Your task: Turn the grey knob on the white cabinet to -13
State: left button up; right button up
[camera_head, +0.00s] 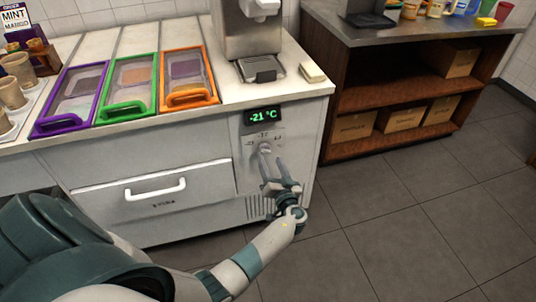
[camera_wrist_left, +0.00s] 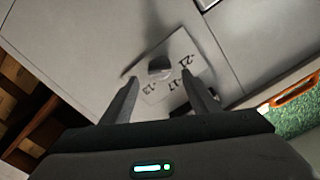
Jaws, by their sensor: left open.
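The white cabinet (camera_head: 300,125) has a display (camera_head: 263,116) reading -21 °C in green. Below it, the grey knob (camera_head: 264,148) sits on a pale dial plate. In the left wrist view the knob (camera_wrist_left: 160,66) shows with the plate marks -21, -17 and -13 around it. My left gripper (camera_head: 272,160) is in front of the cabinet, just below and close to the knob. In the left wrist view the left gripper (camera_wrist_left: 162,80) is open, with its fingers apart on either side below the knob. I cannot tell whether they touch it. My right gripper is not in view.
A drawer with a white handle (camera_head: 155,189) is left of the dial. Purple, green and orange framed lids (camera_head: 190,98) lie on the counter, beside a dispenser machine (camera_head: 250,40). A wooden shelf (camera_head: 345,100) with boxes stands right. The tiled floor is clear.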

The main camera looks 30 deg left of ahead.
aim_at(266, 152)
pick_arm(q)
jog(key=shift+x, duration=1.75)
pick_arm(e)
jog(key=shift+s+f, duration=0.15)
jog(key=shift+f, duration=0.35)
pick_arm(q)
jog(key=c, duration=1.1)
jog(key=shift+o, duration=0.2)
